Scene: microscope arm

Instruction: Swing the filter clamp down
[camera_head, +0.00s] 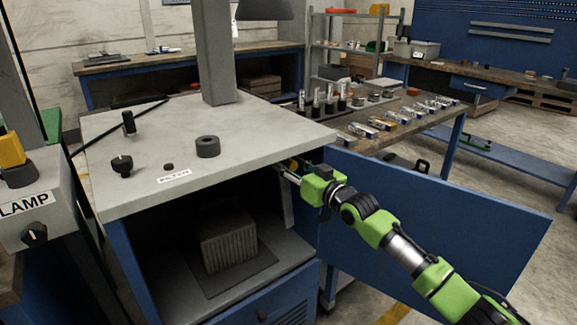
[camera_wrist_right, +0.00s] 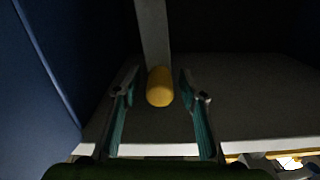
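A grey bar (camera_wrist_right: 153,35) with a yellow cylindrical grip (camera_wrist_right: 160,87) at its lower end shows in the right wrist view; it looks like the filter clamp. In the head view a small yellow part (camera_head: 293,165) shows by my gripper under the worktop edge, largely hidden. My right gripper (camera_wrist_right: 159,92) is open, one finger on each side of the yellow grip, with visible gaps on both sides. In the head view my right gripper (camera_head: 286,174) reaches in at the cabinet's upper right opening. A label reading FILTER (camera_head: 174,177) lies on the worktop. My left gripper is not in view.
The grey worktop (camera_head: 120,192) overhangs the open cabinet, which holds a ribbed box (camera_head: 228,243). The blue door (camera_head: 450,225) stands open to the right, behind my right arm. A LAMP box (camera_head: 45,225) stands at left. A side table (camera_head: 420,130) holds several small items.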

